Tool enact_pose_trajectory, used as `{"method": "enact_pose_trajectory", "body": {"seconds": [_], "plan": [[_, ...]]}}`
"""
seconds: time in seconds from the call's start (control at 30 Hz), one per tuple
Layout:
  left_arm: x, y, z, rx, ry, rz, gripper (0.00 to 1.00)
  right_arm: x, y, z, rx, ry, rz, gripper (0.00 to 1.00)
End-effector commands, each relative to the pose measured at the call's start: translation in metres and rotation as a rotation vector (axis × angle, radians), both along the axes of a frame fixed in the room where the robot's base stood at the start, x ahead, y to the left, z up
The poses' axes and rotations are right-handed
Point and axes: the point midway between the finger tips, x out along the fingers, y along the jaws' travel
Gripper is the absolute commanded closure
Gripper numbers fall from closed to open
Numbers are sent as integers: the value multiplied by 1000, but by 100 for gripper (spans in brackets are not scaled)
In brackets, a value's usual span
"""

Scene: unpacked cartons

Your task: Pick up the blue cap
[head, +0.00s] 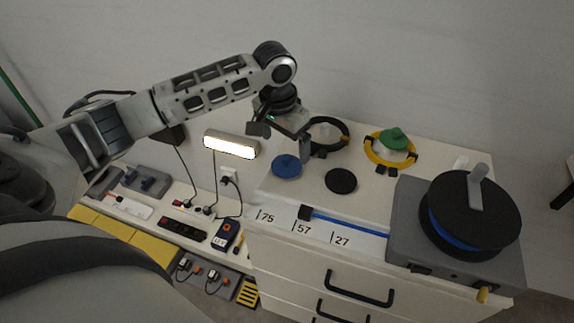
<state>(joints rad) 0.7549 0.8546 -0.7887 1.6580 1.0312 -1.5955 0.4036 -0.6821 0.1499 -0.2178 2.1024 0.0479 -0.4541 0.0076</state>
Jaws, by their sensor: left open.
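The blue cap (287,167) lies flat on the white cabinet top, near its left edge. It is a round disc with a small raised knob. My left gripper (282,141) comes in from the left and hangs just above and behind the cap in the head view. Its two fingers are spread apart, with nothing between them. The gap between the fingers and the cap is hard to judge from this one view. My right gripper is not in view.
A black disc (341,181) lies right of the cap. Behind are a black ring (328,122) and a yellow ring (376,157) around a green-topped piece (393,139). A grey machine with a black reel (470,215) fills the right side. A lit lamp (231,145) is on the wall.

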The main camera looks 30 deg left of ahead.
Motion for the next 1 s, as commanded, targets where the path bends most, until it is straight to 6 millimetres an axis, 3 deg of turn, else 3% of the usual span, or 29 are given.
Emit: {"method": "enact_pose_trajectory", "body": {"seconds": [0.27,0.53,0.83,0.87,1.0], "plan": [[3,0,-22,0,1,1,8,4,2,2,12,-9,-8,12],[10,2,-60,0,1,0,8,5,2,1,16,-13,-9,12],[11,2,-65,0,-2,-1,8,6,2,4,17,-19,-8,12],[11,2,-65,0,-2,-1,11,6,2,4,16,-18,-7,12],[11,2,-65,1,-1,-1,50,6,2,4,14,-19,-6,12]]}}
